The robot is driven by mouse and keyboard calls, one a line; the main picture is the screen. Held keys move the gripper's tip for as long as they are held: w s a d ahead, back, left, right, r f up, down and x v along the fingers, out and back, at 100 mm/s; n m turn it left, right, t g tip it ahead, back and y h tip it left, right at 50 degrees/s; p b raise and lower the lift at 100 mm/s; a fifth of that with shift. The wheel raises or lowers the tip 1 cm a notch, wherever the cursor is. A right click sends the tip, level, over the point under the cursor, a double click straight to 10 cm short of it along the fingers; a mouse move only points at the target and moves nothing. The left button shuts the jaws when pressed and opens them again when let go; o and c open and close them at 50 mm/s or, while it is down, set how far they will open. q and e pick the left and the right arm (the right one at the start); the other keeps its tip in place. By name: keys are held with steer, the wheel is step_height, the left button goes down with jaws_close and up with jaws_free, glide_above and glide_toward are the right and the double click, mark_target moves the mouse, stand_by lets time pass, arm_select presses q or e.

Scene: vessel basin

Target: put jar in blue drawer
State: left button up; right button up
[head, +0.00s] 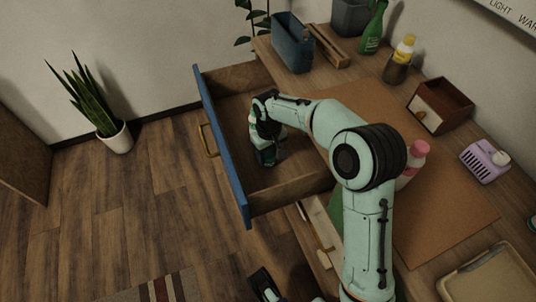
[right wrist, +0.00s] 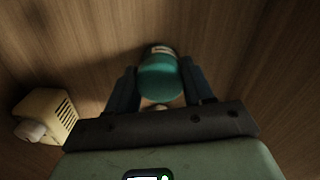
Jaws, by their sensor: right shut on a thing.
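The blue drawer (head: 222,150) is pulled open, with its blue front and brass handle facing left in the head view. My right gripper (head: 266,158) reaches down inside the open drawer. In the right wrist view, a teal jar (right wrist: 160,78) with a pale label band sits between the two dark fingers of this gripper (right wrist: 161,90), which is shut on it. Brown wood lies behind the jar there. I cannot tell whether the jar touches the drawer bottom. Part of my left gripper (head: 264,284) shows at the bottom edge of the head view, too little to judge its jaws.
A cream slotted box (right wrist: 46,115) lies left of the jar in the wrist view. On the desk are a blue bin (head: 292,44), a green spray bottle (head: 374,28), a yellow-capped bottle (head: 400,60), a wooden box (head: 440,104) and a purple slotted box (head: 484,160). A lower drawer (head: 318,232) is partly open.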

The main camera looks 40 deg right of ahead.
mark_target(269, 153)
steer(key=shift+f, duration=0.15)
steer(key=shift+f, duration=0.15)
steer(key=o, duration=1.1)
arm_select(q)
steer(key=shift+w, duration=0.1)
steer(key=s+d+r+g+p, duration=0.1)
steer(key=s+d+r+p, duration=0.1)
steer(key=s, duration=0.3)
steer(key=shift+d+r+g+h+p, duration=0.2)
steer(key=shift+r+g+h+p, duration=0.15)
steer(key=shift+r+p, duration=0.4)
arm_select(e)
step_height(269, 153, up, 12)
steer(key=shift+r, duration=0.25)
arm_select(q)
steer(key=shift+s+r, duration=0.1)
steer(key=shift+r, duration=0.05)
